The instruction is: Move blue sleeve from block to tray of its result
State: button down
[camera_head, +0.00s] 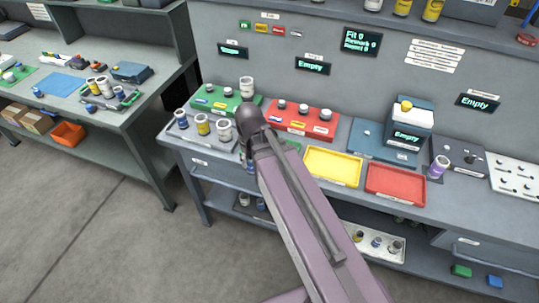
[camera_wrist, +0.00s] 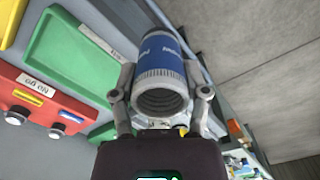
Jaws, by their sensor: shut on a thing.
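In the wrist view the blue sleeve (camera_wrist: 157,55), a hollow white cylinder with a blue printed band, sits between the fingers of my gripper (camera_wrist: 162,96). The gripper is shut on it, and its ribbed open end faces the camera. The green tray (camera_wrist: 72,55) lies beyond and left of the sleeve; the two look apart. In the head view my arm hides the gripper and most of the green tray (camera_head: 294,146). The yellow tray (camera_head: 332,167) and red tray (camera_head: 396,185) are empty. The red block (camera_head: 303,120) and green block (camera_head: 222,102) stand behind, with pegs on top.
A grey tray (camera_head: 178,126) with several cylinders is at the bench's left end. A white cylinder (camera_head: 247,87) stands at the green block. A boxed device (camera_head: 407,124) reading "Empty" and a purple-banded cylinder (camera_head: 438,166) are to the right. The wall display reads "Fit 0".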

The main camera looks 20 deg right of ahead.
jog(key=shift+s+a+f, duration=0.15)
jog(key=shift+s+a, duration=0.05)
jog(key=w+d, duration=0.1)
jog(key=w, duration=0.3)
jog(key=w+d+f+b, duration=0.1)
jog(key=w+d, duration=0.1)
jog(key=w, duration=0.3)
jog(key=w+d, duration=0.2)
jog(key=w, duration=0.2)
jog(key=shift+w+d+f, duration=0.15)
jog(key=shift+w+d, duration=0.1)
jog(key=shift+w, duration=0.1)
jog(key=shift+w+d, duration=0.15)
jog(key=shift+w, duration=0.2)
jog(key=shift+w+d+f+b, duration=0.1)
jog(key=shift+w+f+b, duration=0.15)
jog(key=shift+f+b, duration=1.6)
jog(key=shift+b, duration=0.15)
jog(key=shift+f, duration=0.2)
